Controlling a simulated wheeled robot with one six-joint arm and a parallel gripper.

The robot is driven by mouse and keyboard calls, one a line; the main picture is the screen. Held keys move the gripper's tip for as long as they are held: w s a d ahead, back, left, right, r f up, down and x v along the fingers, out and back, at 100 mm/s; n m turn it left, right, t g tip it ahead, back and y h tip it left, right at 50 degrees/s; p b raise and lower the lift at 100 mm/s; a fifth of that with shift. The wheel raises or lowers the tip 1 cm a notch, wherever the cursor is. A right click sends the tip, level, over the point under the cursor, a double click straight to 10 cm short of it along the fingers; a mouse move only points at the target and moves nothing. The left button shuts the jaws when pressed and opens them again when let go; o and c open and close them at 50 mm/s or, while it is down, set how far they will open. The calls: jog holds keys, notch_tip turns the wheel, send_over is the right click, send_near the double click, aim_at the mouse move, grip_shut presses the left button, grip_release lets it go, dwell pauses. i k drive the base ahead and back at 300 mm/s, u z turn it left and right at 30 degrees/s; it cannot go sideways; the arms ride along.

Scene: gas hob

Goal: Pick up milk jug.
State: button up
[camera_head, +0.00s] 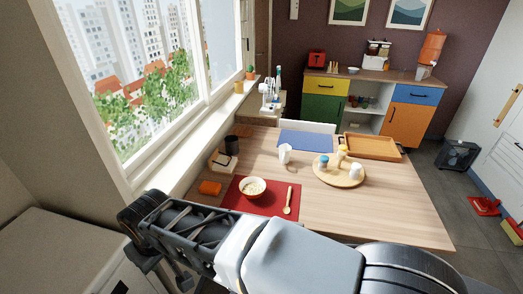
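A small white jug (285,154), which looks like the milk jug, stands upright on the wooden table (385,205). It is behind the red placemat and left of a round wooden board (335,179). My arm crosses the foreground from the lower right to the left, well apart from the jug. My gripper's fingers cannot be made out in the camera_head view. Nothing touches the jug from my side.
A bowl of food (252,187) and a wooden spoon (288,201) lie on the red placemat (268,207). The round board holds small containers. The table's right front is clear.

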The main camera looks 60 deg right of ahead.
aim_at(285, 149)
jog(key=z, duration=2.2)
